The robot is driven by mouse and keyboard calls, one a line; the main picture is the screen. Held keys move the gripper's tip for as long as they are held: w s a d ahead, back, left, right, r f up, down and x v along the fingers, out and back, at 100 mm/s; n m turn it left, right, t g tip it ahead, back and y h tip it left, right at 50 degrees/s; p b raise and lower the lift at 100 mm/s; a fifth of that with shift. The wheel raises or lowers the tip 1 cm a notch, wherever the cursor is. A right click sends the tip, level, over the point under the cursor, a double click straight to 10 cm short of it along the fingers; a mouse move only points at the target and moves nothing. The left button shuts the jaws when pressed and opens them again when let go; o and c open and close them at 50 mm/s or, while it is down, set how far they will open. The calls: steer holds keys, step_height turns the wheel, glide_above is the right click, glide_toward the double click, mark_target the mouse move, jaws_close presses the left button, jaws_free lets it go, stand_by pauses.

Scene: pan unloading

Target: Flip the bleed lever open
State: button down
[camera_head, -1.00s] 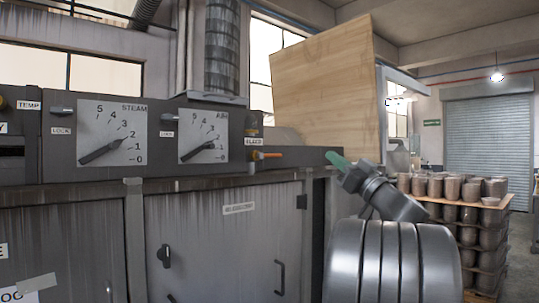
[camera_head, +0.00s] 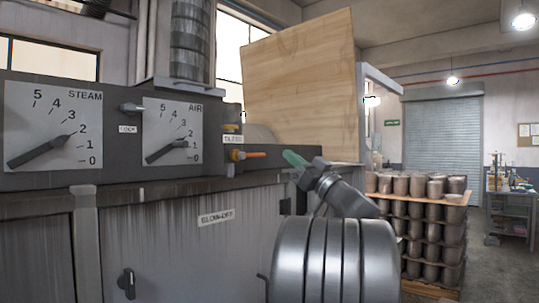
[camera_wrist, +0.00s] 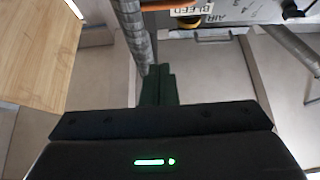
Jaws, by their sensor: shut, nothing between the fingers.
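The bleed lever (camera_head: 250,154) is a thin orange handle. It sticks out to the right, nearly level, from the dark panel, below the BLEED label (camera_head: 233,139). In the wrist view an orange strip of the lever (camera_wrist: 165,6) shows at the top edge, partly cut off. My gripper (camera_head: 287,156), with green fingertips, is just right of the lever's end in the head view, with a small gap between them. In the wrist view its dark green fingers (camera_wrist: 158,72) are together and empty, pointing towards the panel.
The STEAM dial (camera_head: 53,125) and AIR dial (camera_head: 170,130) are left of the lever. A LOCK knob (camera_head: 132,107) is between them. A wooden board (camera_head: 305,90) stands behind my gripper. Stacked pots (camera_head: 425,190) stand at right, with open floor beyond.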

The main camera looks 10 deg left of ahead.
mark_target(254, 155)
steer(key=p+x, duration=0.4)
steer(key=x, duration=0.5)
steer(key=shift+w+a+f, duration=0.15)
steer(key=shift+a+f, duration=0.1)
steer(key=shift+f, duration=0.3)
steer(key=shift+w+a+f, duration=0.15)
steer(key=shift+a+f, duration=0.05)
steer(key=shift+f, duration=0.4)
steer(key=shift+w+a+f, duration=0.15)
steer(key=shift+a+f, duration=0.1)
steer(key=shift+f, duration=0.3)
